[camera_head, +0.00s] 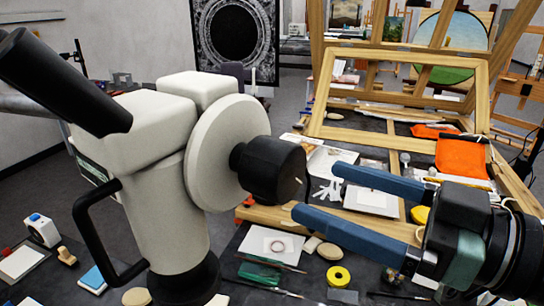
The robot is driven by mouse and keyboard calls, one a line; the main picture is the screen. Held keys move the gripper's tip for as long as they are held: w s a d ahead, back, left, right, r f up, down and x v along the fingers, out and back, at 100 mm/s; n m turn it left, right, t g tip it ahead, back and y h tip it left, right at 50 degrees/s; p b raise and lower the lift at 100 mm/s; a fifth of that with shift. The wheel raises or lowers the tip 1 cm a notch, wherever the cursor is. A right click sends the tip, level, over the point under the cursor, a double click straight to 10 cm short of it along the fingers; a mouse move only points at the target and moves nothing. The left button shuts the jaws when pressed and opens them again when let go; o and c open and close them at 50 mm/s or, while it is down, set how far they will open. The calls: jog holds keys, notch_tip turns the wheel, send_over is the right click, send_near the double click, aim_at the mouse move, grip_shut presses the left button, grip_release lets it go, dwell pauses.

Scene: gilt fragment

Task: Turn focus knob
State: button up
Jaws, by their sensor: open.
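A white microscope-like instrument (160,190) stands at the left, with black eyepieces and a black side handle. A large white disc (225,150) is on its right side. A black focus knob (272,172) sticks out from this disc toward the right. My gripper (316,190) comes in from the right with two blue fingers, open and empty. Its fingertips lie just right of the knob's end face, one higher and one lower in the picture. I see no contact with the knob, but the depth gap is hard to tell.
A wooden frame easel (400,60) stands behind on the worktable. The instrument's black handle (95,240) juts out left.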

aim_at(293, 178)
jog(key=p+x, duration=0.2)
jog(key=x, duration=0.4)
jog(key=shift+w+a+r, duration=0.1)
jog(key=shift+w+a, duration=0.05)
jog(key=shift+a, duration=0.25)
jog(key=shift+x, duration=0.8)
jog(key=shift+d, duration=0.1)
jog(key=shift+c, duration=0.3)
jog(key=c, duration=1.1)
